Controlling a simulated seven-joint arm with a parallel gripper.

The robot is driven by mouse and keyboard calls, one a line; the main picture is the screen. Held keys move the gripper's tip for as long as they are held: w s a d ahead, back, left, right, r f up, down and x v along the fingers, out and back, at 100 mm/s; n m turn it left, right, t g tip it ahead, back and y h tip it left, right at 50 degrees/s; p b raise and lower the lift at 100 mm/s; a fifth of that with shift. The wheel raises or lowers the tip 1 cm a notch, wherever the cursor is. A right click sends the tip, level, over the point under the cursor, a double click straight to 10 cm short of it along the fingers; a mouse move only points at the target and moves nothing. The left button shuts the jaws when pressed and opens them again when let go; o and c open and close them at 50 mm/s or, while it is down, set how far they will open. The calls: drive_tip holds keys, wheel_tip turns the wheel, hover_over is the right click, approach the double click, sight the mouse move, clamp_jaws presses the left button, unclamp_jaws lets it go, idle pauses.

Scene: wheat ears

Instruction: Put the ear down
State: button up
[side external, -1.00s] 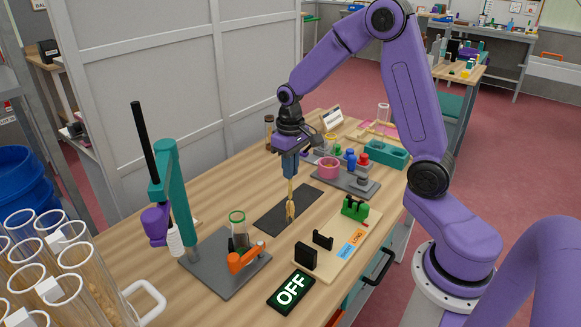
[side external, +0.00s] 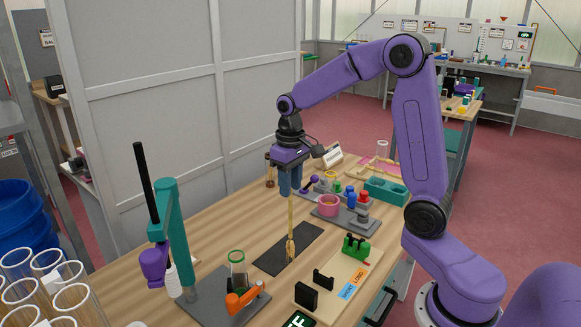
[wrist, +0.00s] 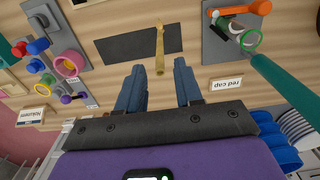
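The wheat ear (side external: 290,243) stands about upright, head down, on the dark mat (side external: 268,262), with its pale straw rising above. My gripper (side external: 290,190) is right above the straw's top end, pointing down. In the wrist view my gripper (wrist: 160,92) is open, with a clear gap between its two blue fingers. The ear's straw (wrist: 160,62) shows in line with that gap, its end just beyond the fingertips and touching neither finger. The dark mat (wrist: 118,45) lies behind it.
A teal stand (side external: 180,240) with a grey base is at the left. A board (side external: 335,278) with black and green holders lies right of the mat. A pink cup (side external: 329,204) and small coloured pieces stand behind it. Bare wood surrounds the mat's left side.

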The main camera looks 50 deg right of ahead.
wheel_tip(320, 180, up, 5)
drive_tip(key=shift+f, duration=0.1)
drive_tip(key=shift+s+a, duration=0.1)
drive_tip(key=s+a+f+n, duration=0.2)
drive_tip(key=s+a+n, duration=0.4)
drive_tip(key=s+a, duration=0.5)
drive_tip(key=s+f+n, duration=0.3)
drive_tip(key=s+n, duration=0.3)
drive_tip(key=s, duration=1)
drive_tip(key=shift+s+n, duration=0.25)
drive_tip(key=shift+n, duration=0.05)
drive_tip(key=shift+o, duration=0.6)
